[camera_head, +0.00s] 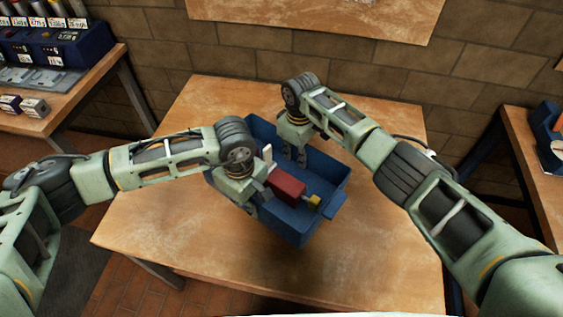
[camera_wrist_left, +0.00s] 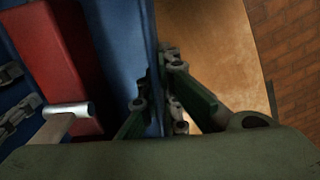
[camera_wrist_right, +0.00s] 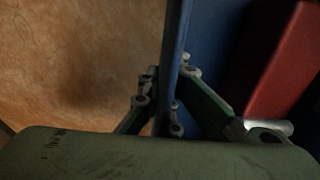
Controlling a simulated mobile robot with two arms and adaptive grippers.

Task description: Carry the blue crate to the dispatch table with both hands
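The blue crate (camera_head: 328,172) is over the middle wooden table (camera_head: 380,270), turned at an angle; I cannot tell whether it rests on it or is slightly raised. Inside lie a red block (camera_head: 287,187) with a yellow end piece (camera_head: 314,202) and a pale part. My left gripper (camera_head: 252,206) is shut on the crate's near-left wall, which shows between its fingers in the left wrist view (camera_wrist_left: 152,62). My right gripper (camera_head: 296,156) is shut on the far-right wall, between its fingers in the right wrist view (camera_wrist_right: 176,40). No label shows which table is for dispatch.
A wooden bench at the left (camera_head: 70,112) holds racks, a blue unit and small boxes. A brick wall (camera_head: 480,60) stands behind. The middle table is clear around the crate.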

